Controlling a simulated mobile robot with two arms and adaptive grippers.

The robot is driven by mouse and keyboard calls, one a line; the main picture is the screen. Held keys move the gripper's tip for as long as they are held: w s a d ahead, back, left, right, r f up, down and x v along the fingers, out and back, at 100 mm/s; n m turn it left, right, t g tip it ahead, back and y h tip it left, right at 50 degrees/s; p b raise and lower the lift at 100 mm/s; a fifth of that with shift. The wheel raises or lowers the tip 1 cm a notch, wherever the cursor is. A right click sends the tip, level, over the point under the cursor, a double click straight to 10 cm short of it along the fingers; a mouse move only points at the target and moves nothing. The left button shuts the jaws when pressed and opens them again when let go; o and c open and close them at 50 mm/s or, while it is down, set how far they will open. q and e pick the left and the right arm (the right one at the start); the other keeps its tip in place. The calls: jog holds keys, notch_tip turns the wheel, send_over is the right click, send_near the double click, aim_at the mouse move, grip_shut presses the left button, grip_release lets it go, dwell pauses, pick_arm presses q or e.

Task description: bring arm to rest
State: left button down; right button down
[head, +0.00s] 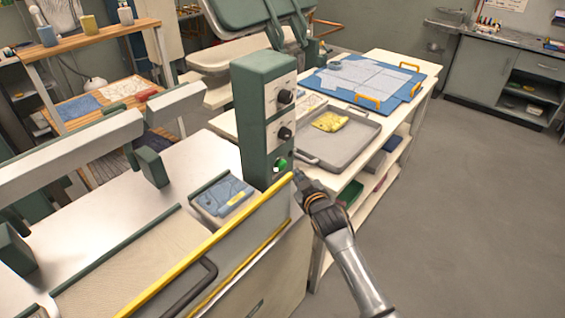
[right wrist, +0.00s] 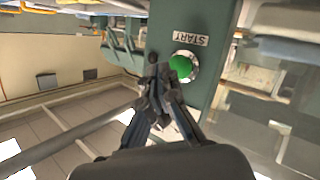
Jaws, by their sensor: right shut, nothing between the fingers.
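My right gripper (head: 301,180) is in front of the green control box (head: 265,130), close to its lower front face. A round green button (head: 281,164) sits low on that face, just left of the fingertips. In the right wrist view the gripper (right wrist: 157,75) is shut and empty, its fingertips next to the green button (right wrist: 181,66), which has a START label (right wrist: 190,38) by it. I cannot tell whether the fingertips touch the box. My right arm comes up from the bottom right in the head view. My left gripper is not in view.
A yellow-edged panel (head: 215,243) stands just left of my right gripper. A grey tray (head: 345,147) with a yellow cloth (head: 329,121) and a blue board (head: 366,78) lie on the white table behind. The floor (head: 470,200) on the right is clear.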

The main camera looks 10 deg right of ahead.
jog(key=shift+s+d+f, duration=0.1)
jog(key=shift+d+f, duration=0.15)
jog(key=shift+d, duration=0.2)
jog(key=s+f+m+g, duration=0.15)
jog(key=s+f, duration=0.25)
jog(key=s, duration=0.4)
jog(key=s+f+m+g, duration=0.1)
jog(key=s+f+g, duration=0.25)
jog(key=s, duration=0.45)
jog(key=s+d+f+m+g, duration=0.1)
jog(key=s+g, duration=0.6)
jog(key=s, duration=1.9)
notch_tip(320, 180, down, 29)
jog(key=s+g+b, duration=0.1)
jog(key=s+b, duration=0.1)
jog(key=s+d+f+g+b, duration=0.1)
jog(key=s+d+f+b, duration=0.1)
jog(key=s+f, duration=1.4)
jog(key=shift+s+d+f+h, duration=0.2)
jog(key=shift+d+f+h, duration=0.2)
jog(key=shift+d+f, duration=0.05)
